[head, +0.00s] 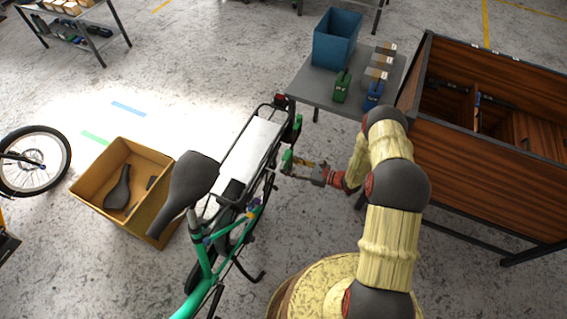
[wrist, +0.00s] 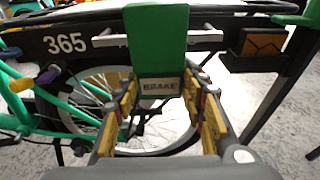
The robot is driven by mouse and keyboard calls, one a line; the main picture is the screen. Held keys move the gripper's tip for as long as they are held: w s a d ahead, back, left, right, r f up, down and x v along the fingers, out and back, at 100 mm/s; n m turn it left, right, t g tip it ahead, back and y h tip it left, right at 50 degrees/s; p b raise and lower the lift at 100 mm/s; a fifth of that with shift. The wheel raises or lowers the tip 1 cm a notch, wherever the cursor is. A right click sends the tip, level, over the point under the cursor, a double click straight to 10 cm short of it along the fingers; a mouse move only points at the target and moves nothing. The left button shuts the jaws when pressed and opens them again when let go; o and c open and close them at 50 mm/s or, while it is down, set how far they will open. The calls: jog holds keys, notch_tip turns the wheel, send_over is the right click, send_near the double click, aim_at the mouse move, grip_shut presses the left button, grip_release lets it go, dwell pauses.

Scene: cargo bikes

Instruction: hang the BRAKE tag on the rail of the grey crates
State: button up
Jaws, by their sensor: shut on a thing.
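The green BRAKE tag (wrist: 157,45) fills the upper middle of the wrist view, its printed label facing me. My gripper (wrist: 165,88) is shut on it with yellow-sided fingers. In the head view the tag (head: 287,160) is at the tip of my gripper (head: 298,164), held out to the left beside the bike's rear rack. Behind the tag in the wrist view is a dark panel (wrist: 85,42) marked 365 with a light bar (wrist: 112,40) across it; I see no contact between tag and bar. I cannot make out the grey crates with certainty.
The green bike (head: 205,255) stands left of my gripper. A grey table (head: 315,88) holds a blue bin (head: 335,40), a green container (head: 342,87), a blue one (head: 373,95) and several labelled items. A wooden cargo box (head: 480,165) stands right. An open cardboard box (head: 150,215) is left.

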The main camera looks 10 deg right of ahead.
jog(key=f+v, duration=0.1)
jog(key=v, duration=0.5)
dwell(0.7)
jog(key=shift+s+d+f, duration=0.1)
jog(key=shift+f, duration=0.05)
dwell(0.4)
